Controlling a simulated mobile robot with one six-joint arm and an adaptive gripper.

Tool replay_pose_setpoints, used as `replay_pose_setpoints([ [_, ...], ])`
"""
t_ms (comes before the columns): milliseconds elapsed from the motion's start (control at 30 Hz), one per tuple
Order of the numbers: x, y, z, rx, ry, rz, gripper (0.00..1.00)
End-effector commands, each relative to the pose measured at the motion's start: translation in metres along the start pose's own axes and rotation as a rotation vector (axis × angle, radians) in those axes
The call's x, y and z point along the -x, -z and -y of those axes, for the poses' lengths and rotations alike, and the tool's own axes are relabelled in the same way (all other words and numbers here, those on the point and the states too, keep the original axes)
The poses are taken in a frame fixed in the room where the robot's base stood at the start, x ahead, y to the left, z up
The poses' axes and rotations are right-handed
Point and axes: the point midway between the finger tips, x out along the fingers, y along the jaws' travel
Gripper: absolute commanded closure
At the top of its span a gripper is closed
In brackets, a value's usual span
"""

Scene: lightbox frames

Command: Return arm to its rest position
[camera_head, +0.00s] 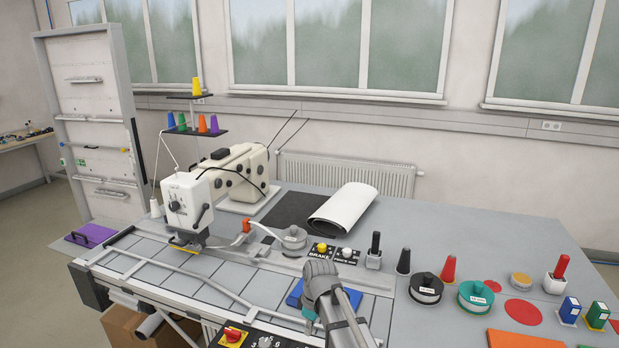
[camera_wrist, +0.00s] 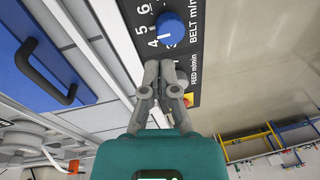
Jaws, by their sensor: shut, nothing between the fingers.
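My arm (camera_head: 335,305) reaches from the bottom of the head view over the front edge of the table, beside a blue plate. My gripper (camera_wrist: 163,64) shows in the wrist view with its grey fingers shut together and nothing between them. The fingertips appear just below a blue dial (camera_wrist: 171,28) on a dark control panel marked BELT and FEED. I cannot tell whether they touch the panel. In the head view the fingers are hidden.
A sewing machine (camera_head: 232,178) stands at the table's back left. Spools (camera_head: 426,288), stamps and small boxes crowd the right. A red rotary switch (camera_head: 232,335) sits at the front. In the wrist view, a blue panel with a dark handle (camera_wrist: 42,72) is at upper left.

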Motion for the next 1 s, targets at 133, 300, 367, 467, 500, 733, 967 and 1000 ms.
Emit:
replay_pose_setpoints([
  [133,0.001,-0.057,-0.001,-0.268,-0.039,0.011,1.0],
  [300,0.002,-0.113,-0.001,-0.572,-0.085,0.017,1.0],
  [367,0.003,-0.132,0.001,-0.676,-0.102,0.018,1.0],
  [467,0.003,-0.159,0.003,-0.832,-0.126,0.018,1.0],
  [500,0.003,-0.168,0.004,-0.885,-0.135,0.017,1.0],
  [733,0.004,-0.196,0.007,-1.066,-0.165,0.012,1.0],
  [967,0.005,-0.198,0.007,-1.086,-0.168,0.011,1.0],
  [1000,0.005,-0.198,0.007,-1.086,-0.168,0.011,1.0],
])
